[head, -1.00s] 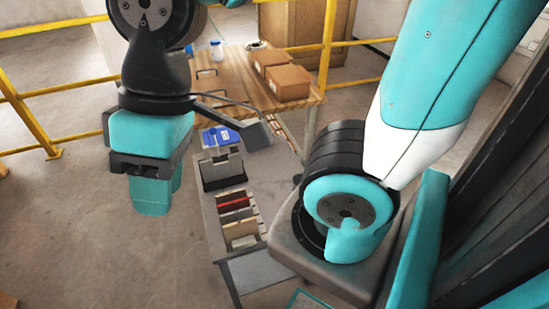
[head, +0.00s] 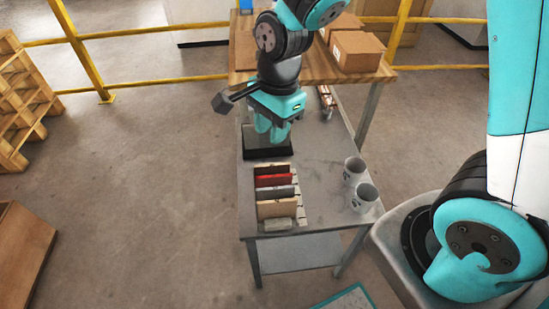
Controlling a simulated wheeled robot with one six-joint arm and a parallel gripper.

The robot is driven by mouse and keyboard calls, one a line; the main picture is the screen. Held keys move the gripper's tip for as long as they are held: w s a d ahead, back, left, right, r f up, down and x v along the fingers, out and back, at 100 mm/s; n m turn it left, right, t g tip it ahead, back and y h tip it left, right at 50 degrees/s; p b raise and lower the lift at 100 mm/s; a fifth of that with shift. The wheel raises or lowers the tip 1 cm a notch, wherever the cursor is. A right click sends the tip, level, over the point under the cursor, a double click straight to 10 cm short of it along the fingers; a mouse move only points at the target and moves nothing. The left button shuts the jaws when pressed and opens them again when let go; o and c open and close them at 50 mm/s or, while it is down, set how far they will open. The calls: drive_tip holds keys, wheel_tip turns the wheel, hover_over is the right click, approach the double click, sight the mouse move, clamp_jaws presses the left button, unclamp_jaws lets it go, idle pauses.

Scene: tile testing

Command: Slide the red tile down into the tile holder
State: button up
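The red tile (head: 273,181) stands in a slotted rack (head: 301,213) on the grey metal table, between a brown tile and a dark grey tile. A black stand (head: 258,153) sits just behind the rack, partly hidden by my gripper. I cannot tell for sure whether the rack or the stand is the tile holder. My gripper (head: 272,138) points down in front of the black stand in the picture, behind the red tile and apart from it. Its teal fingers show no tile between them, but their opening is too small to judge.
A wooden table with cardboard boxes (head: 357,51) is behind. Yellow rails (head: 150,32) run across the back. A wooden pallet (head: 22,100) is at the left.

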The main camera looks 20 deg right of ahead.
sight(274, 177)
drive_tip(key=w+f+m+b, duration=0.1)
drive_tip(key=f+m+b, duration=0.1)
drive_tip(key=f, duration=0.3)
drive_tip(key=w+d+f+m+h+b, duration=0.1)
drive_tip(key=f+m+b, duration=0.2)
drive_tip(key=f, duration=0.3)
drive_tip(key=w+d+f+m+b, duration=0.1)
drive_tip(key=f+m+b, duration=0.1)
drive_tip(key=f+b, duration=0.2)
drive_tip(key=shift+w+f, duration=0.2)
drive_tip(key=shift+f, duration=0.95)
drive_tip(key=shift+f+b, duration=1.3)
drive_tip(key=shift+f, duration=0.8)
drive_tip(key=shift+c, duration=0.5)
clamp_jaws()
drive_tip(key=shift+r, duration=0.1)
wheel_tip(274, 177, up, 11)
drive_tip(key=p, duration=1)
